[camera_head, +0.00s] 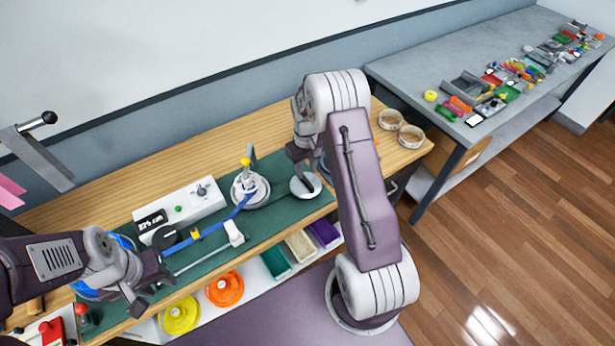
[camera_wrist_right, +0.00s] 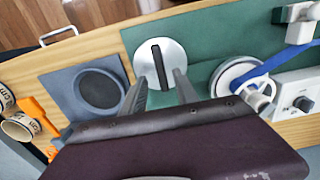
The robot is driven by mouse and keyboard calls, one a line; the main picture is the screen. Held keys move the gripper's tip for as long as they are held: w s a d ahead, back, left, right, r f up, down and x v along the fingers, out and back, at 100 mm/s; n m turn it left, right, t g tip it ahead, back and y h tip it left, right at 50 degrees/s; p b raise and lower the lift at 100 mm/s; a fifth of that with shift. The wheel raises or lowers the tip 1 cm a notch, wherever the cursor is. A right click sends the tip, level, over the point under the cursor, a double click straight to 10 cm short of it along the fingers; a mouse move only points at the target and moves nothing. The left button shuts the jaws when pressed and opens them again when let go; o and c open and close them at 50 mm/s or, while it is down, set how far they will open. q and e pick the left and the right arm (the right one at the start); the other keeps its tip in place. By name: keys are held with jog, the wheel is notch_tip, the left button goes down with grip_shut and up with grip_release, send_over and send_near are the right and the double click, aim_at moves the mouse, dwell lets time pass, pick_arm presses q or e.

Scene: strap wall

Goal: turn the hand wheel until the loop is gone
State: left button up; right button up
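A white round wheel with a yellow knob (camera_head: 250,188) stands on the green mat, with a blue strap (camera_head: 212,226) running from it toward the lower left. More blue band shows around my left gripper, partly hidden by it. A pale disc with a dark bar across it (camera_wrist_right: 148,78) lies right of the wheel, also in the head view (camera_head: 309,193). My right gripper (camera_wrist_right: 160,90) is open, its fingers on either side of the dark bar; contact cannot be told. My left gripper (camera_head: 152,289) looks open and empty over the mat's left end.
A white box with a display (camera_head: 181,208) stands behind the strap. A dark square pad with a round recess (camera_wrist_right: 97,88) and tape rolls (camera_wrist_right: 20,126) lie beside the disc. Yellow (camera_head: 179,316) and orange (camera_head: 225,289) discs sit below the bench front.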

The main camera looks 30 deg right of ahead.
aim_at(306, 179)
notch_tip(306, 179, down, 5)
jog(key=shift+r+p, duration=0.2)
jog(key=shift+p, duration=0.2)
jog(key=shift+a+f, duration=0.1)
jog(key=shift+f, duration=0.45)
jog(key=shift+c, duration=0.3)
grip_shut()
jog(key=m+b, duration=0.1)
jog(key=m, duration=0.2)
jog(key=shift+w+m, duration=0.1)
jog(key=shift+m, duration=2.1)
